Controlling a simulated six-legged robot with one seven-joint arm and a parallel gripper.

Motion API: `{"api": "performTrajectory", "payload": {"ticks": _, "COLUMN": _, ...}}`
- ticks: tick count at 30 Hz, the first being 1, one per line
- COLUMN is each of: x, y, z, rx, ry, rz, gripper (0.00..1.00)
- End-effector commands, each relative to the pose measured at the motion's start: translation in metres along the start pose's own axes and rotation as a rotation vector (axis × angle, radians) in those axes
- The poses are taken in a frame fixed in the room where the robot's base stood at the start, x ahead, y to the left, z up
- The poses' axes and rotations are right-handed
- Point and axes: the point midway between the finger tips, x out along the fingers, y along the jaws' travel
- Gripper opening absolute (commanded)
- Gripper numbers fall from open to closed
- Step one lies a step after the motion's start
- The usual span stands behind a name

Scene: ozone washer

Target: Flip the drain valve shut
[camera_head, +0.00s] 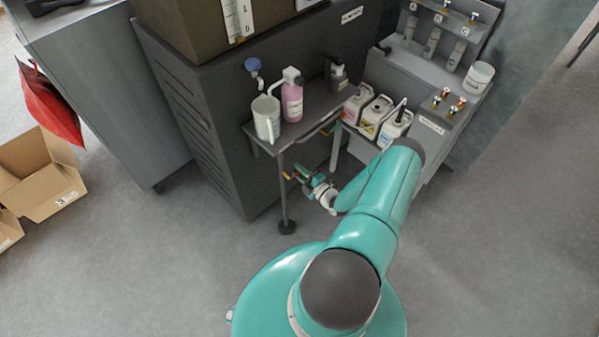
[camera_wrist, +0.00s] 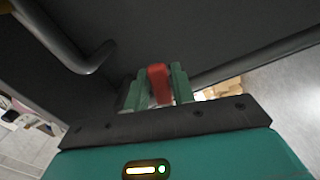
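In the wrist view a red handle (camera_wrist: 158,83), which looks like the drain valve's lever, stands upright between the two teal fingers of my gripper (camera_wrist: 160,88). A finger is close on each side of it; whether they press on it I cannot tell. The valve body and the lever's pivot are hidden. In the head view my gripper (camera_head: 302,176) is low, under the small side table beside the dark cabinet. A small orange-brown piece (camera_head: 288,175) shows at its fingertips; it is too small to make out clearly.
The side table (camera_head: 300,128) carries a white jug (camera_head: 266,118) and a pink bottle (camera_head: 292,101) above my gripper. Its front leg (camera_head: 284,195) stands close by. White canisters (camera_head: 377,115) stand to the right. A grey pipe (camera_wrist: 70,50) curves at upper left in the wrist view. Floor is open in front.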

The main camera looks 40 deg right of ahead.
Motion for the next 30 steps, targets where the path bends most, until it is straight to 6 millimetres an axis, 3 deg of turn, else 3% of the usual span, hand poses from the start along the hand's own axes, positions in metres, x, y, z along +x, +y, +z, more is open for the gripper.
{"api": "performTrajectory", "payload": {"ticks": 1, "x": 0.0, "y": 0.0, "z": 0.0, "rx": 0.0, "ry": 0.0, "rz": 0.0, "gripper": 0.14}}
{"api": "performTrajectory", "payload": {"ticks": 3, "x": 0.0, "y": 0.0, "z": 0.0, "rx": 0.0, "ry": 0.0, "rz": 0.0, "gripper": 0.01}}
{"api": "performTrajectory", "payload": {"ticks": 4, "x": 0.0, "y": 0.0, "z": 0.0, "rx": 0.0, "ry": 0.0, "rz": 0.0, "gripper": 0.0}}
{"api": "performTrajectory", "payload": {"ticks": 11, "x": 0.0, "y": 0.001, "z": -0.001, "rx": -0.022, "ry": 0.001, "rz": 0.0, "gripper": 0.0}}
{"api": "performTrajectory", "payload": {"ticks": 21, "x": 0.0, "y": 0.013, "z": -0.003, "rx": -0.264, "ry": 0.002, "rz": -0.002, "gripper": 0.0}}
{"api": "performTrajectory", "payload": {"ticks": 30, "x": -0.001, "y": 0.014, "z": -0.002, "rx": -0.278, "ry": 0.001, "rz": 0.0, "gripper": 0.0}}
